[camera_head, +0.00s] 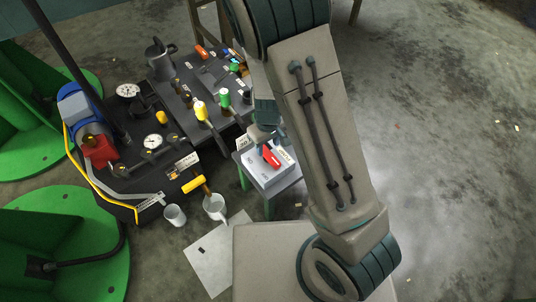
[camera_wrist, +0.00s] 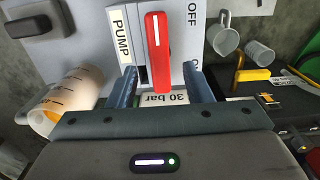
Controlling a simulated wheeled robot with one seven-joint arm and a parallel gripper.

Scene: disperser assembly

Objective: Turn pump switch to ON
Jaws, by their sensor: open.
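In the head view my gripper (camera_head: 264,133) is just above and behind the switch. A second label below OFF is mostly hidden by the right finger. I cannot tell which label the lever is set to.
The box stands on a small green-legged table (camera_head: 270,208). Left of it is a dark bench (camera_head: 125,185) with gauges, valves and a yellow-handled part (camera_head: 194,184). Two cups (camera_head: 215,207) stand in front. A beaker (camera_wrist: 62,100) is close to the left finger.

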